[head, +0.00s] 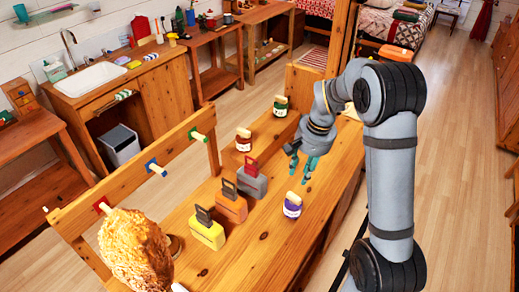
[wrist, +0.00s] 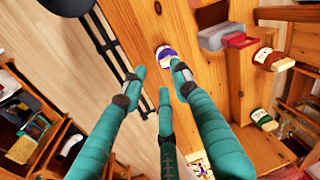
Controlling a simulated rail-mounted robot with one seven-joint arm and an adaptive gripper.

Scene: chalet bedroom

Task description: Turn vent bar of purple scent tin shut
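The purple scent tin (head: 292,207) stands upright on the wooden bench top (head: 262,243), near its right edge. A pale vent bar (head: 294,197) lies across its top; its exact angle is too small to tell. In the wrist view the purple tin (wrist: 164,53) shows beyond my fingertips, partly hidden by a finger. My gripper (head: 306,172) has teal fingers pointing down, above and behind the tin, apart from it. In the wrist view the fingers of my gripper (wrist: 160,82) are spread, with nothing between them.
A red tin (head: 243,141) and a green tin (head: 280,107) stand farther back. Grey (head: 252,184), orange (head: 231,207) and yellow (head: 206,233) handled blocks stand left of the purple tin. A peg rail (head: 130,183) runs along the left. The bench right of the blocks is mostly clear.

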